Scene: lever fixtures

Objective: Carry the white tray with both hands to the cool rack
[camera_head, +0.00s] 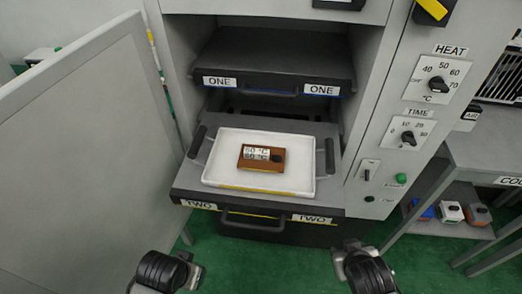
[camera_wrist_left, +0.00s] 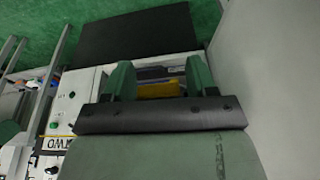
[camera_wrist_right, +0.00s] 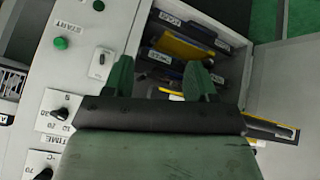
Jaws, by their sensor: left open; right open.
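The white tray (camera_head: 302,178) sits on the pulled-out drawer labelled TWO (camera_head: 262,214) in the head view. My left gripper (camera_head: 184,262) is open and empty, in front of and below the drawer's left side. My right gripper (camera_head: 347,256) is open and empty, in front of its right side. A grey bench (camera_head: 485,150) at the right edge has a cut-off label beginning CO, likely the cool rack.
Shelf ONE (camera_head: 270,83) is just above and behind the tray. An open grey door (camera_head: 85,150) stands at the left. The control panel with HEAT and TIME knobs (camera_head: 408,138) is at the right. Small items (camera_head: 450,212) lie on the bench's lower shelf. Green floor shows in front.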

